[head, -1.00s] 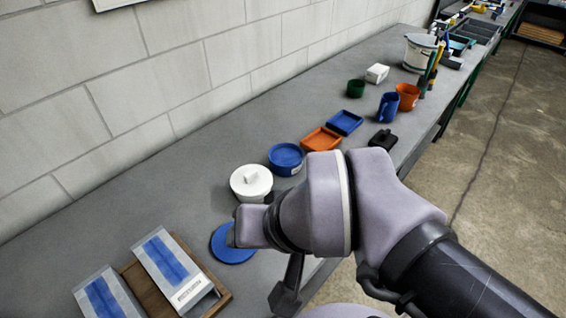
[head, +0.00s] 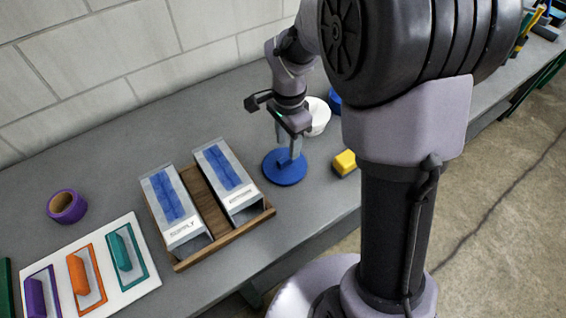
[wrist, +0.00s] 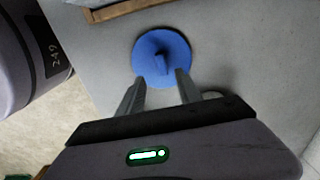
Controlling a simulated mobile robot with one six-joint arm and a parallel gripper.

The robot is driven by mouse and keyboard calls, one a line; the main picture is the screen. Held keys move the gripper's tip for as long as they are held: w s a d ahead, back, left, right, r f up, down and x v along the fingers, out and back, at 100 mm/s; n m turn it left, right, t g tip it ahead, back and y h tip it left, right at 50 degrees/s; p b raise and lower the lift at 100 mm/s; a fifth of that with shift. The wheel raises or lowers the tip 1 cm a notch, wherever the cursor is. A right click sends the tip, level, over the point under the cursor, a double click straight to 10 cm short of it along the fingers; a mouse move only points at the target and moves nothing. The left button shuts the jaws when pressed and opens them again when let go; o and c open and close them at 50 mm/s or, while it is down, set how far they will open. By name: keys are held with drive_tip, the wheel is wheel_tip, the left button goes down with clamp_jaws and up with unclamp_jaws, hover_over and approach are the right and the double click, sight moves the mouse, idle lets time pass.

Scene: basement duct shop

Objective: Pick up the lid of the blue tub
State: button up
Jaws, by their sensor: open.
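A flat round blue lid (head: 283,178) with a small upright grip lies on the grey bench. It also shows in the wrist view (wrist: 148,68), with its grip in the middle. My gripper (head: 290,153) points down over the lid. In the wrist view my gripper (wrist: 161,82) is open, with a fingertip on either side of the line to the grip and nothing between them. I cannot tell whether the fingertips touch the lid. The blue tub (head: 335,97) is mostly hidden behind my arm.
A white tub (head: 319,116) stands behind the lid and a yellow block (head: 345,161) to its right. A wooden tray (head: 205,203) with two metal ducts is close on the left.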

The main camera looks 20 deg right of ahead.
sight(285, 159)
drive_tip(key=f+b, duration=0.1)
drive_tip(key=f, duration=0.1)
drive_tip(key=f+b, duration=0.1)
drive_tip(key=f, duration=0.1)
drive_tip(key=f+b, duration=0.1)
drive_tip(key=f, duration=0.1)
drive_tip(key=shift+w+a+f, duration=0.15)
drive_tip(key=shift+a+f, duration=0.15)
drive_tip(key=shift+r, duration=0.15)
drive_tip(key=shift+c, duration=0.9)
clamp_jaws()
